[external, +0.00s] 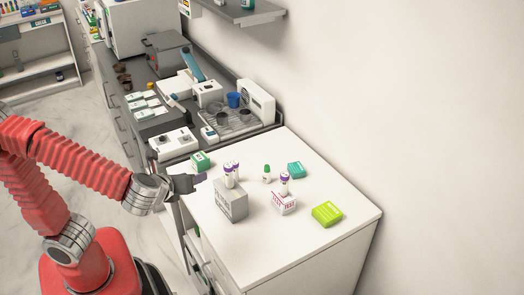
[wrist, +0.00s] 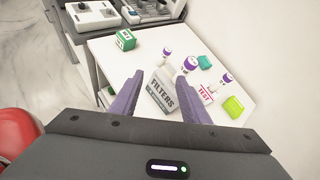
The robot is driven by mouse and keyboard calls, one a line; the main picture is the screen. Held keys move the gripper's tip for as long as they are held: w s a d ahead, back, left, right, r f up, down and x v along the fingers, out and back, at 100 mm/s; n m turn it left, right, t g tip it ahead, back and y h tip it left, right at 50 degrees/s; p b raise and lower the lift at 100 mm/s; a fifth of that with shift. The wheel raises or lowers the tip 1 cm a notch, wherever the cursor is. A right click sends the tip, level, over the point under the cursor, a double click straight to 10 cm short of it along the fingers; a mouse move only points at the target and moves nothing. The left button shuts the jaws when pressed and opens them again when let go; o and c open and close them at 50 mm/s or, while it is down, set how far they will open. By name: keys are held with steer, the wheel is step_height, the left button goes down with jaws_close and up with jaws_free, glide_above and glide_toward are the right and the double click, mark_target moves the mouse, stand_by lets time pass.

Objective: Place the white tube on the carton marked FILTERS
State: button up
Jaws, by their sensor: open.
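The grey carton marked FILTERS (external: 232,206) stands near the table's left side; its lettering shows in the wrist view (wrist: 160,95). Two white tubes with purple caps (external: 228,178) show at its top in the external view; I cannot tell whether both rest on it. Another purple-capped white tube (external: 284,184) stands on the white and pink TEST carton (external: 283,204). A white tube with a green cap (external: 267,174) stands on the table behind. My gripper (external: 198,179), with purple fingers, is open and empty, left of the FILTERS carton. The wrist view shows the carton between its fingers (wrist: 162,86), beyond them.
A green box (external: 200,160), a teal box (external: 296,170) and a lime box (external: 326,214) lie on the white table (external: 265,250).

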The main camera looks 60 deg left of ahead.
steer(key=s+a+f+n+g+h, duration=0.1)
steer(key=s+a+n+h, duration=0.1)
steer(key=n, duration=0.6)
steer(key=s+a+f+n+g+h, duration=0.1)
steer(key=s+f+n+h, duration=0.1)
steer(key=s+n, duration=0.3)
steer(key=s+a+f+n+g+h, duration=0.1)
steer(key=s+a+f+n+h, duration=0.1)
steer(key=n, duration=1)
steer(key=shift+s+a+h, duration=0.35)
steer(key=shift+s+h, duration=0.35)
steer(key=shift+s, duration=0.4)
